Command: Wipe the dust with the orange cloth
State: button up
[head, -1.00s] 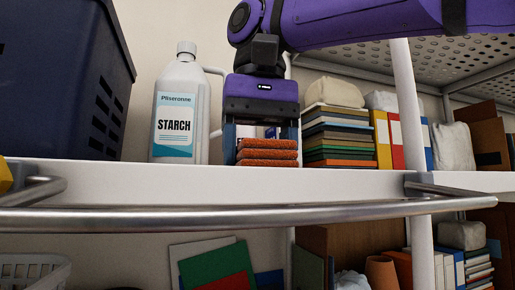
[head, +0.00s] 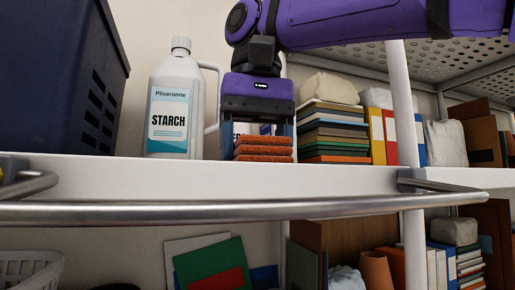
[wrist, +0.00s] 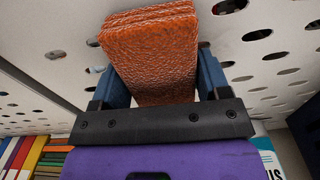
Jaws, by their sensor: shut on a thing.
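The orange cloth (head: 263,150) is a thick, folded, rough-textured pad. My gripper (head: 262,141) points down at the upper white shelf (head: 240,176) and is shut on the cloth. Its blue fingers stand at both sides of the cloth. The cloth sits low, at the shelf's front edge in the head view; that edge hides whether it touches the surface. In the wrist view the cloth (wrist: 152,50) is between the fingers (wrist: 158,85), over a white perforated surface (wrist: 265,55). I cannot make out dust clearly in either view.
A white starch bottle (head: 172,105) stands close left of my gripper, with a dark blue basket (head: 60,75) further left. A stack of books (head: 335,135) and binders (head: 376,135) stand to the right. A metal rail (head: 250,211) and a white post (head: 404,110) are in front.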

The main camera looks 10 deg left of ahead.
aim_at(250, 144)
jog(key=shift+s+f, duration=0.15)
jog(key=shift+s, duration=1.25)
jog(key=shift+s, duration=0.15)
